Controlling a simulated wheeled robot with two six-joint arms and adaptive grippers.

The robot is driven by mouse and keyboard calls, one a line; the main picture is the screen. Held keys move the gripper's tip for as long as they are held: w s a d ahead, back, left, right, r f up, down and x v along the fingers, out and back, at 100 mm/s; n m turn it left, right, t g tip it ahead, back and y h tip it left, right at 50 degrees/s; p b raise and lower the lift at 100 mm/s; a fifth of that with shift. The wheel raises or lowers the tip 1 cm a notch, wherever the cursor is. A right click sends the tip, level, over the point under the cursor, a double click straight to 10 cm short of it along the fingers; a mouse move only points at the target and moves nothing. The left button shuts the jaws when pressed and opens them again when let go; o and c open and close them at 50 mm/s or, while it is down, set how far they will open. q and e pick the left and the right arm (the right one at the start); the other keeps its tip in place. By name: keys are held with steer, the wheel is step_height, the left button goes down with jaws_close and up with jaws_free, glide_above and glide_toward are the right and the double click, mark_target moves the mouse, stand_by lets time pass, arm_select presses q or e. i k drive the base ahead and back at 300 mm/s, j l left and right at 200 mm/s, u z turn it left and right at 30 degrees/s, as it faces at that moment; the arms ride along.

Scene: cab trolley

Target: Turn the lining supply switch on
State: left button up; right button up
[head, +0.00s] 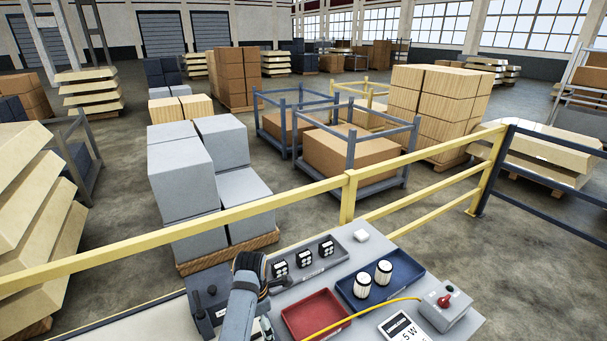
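A grey box with a red knob (445,300) on its top sits at the right end of the trolley top; it looks like a switch box, but I cannot read a label on it or tell the knob's setting. A yellow cable (370,309) runs from the box to the left across the trays. My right gripper is not in view.
A red tray (290,316), a blue tray (407,285) with two white cylinders (373,279), and a grey tray with several black units (304,258) fill the trolley top. A label card (397,325) lies left of the box. A yellow rail (347,198) runs behind.

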mark_target(443, 302)
steer(key=k+l, duration=0.8)
